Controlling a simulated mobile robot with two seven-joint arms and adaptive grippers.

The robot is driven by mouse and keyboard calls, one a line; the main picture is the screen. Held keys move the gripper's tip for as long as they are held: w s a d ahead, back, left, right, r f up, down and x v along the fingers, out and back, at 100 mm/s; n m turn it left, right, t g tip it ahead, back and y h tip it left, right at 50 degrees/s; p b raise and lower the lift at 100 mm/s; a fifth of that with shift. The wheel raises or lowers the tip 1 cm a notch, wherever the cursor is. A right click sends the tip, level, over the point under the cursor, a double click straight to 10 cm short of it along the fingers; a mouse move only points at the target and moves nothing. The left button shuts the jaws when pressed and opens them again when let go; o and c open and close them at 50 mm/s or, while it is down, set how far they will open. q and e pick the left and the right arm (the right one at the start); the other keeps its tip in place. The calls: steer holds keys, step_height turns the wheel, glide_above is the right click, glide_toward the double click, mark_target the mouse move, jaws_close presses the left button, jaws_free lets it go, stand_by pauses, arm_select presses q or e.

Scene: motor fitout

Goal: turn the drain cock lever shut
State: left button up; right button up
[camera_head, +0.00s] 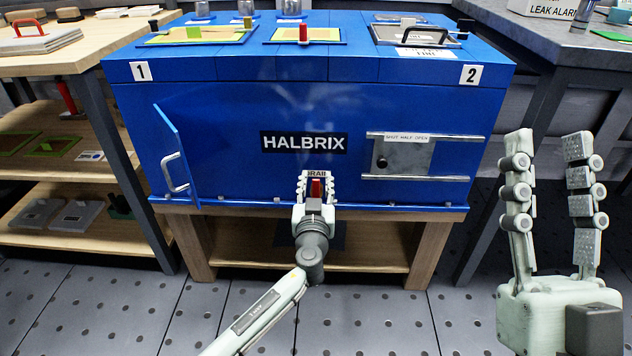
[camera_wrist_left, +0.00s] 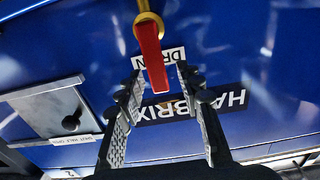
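The drain cock has a red lever (camera_head: 316,188) low at the front middle of the blue HALBRIX housing, under a small white label. In the left wrist view the red lever (camera_wrist_left: 152,58) hangs off a brass stem (camera_wrist_left: 148,18) beside the upside-down DRAIN label (camera_wrist_left: 174,56). My left gripper (camera_head: 316,180) is at the lever, its fingers (camera_wrist_left: 160,72) on either side of it. Gaps show between lever and fingers, so it appears open and not clamped. My right gripper (camera_head: 547,138) is open and empty at the right, away from the housing.
The blue housing (camera_head: 230,125) stands on a wooden bench. A blue door (camera_head: 178,150) with a handle swings outward at its left. A metal sliding shutter (camera_head: 432,157) is at its right. Shelves (camera_head: 60,250) stand left, a grey table (camera_head: 575,60) right.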

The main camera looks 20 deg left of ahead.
arm_select(q)
jaws_close()
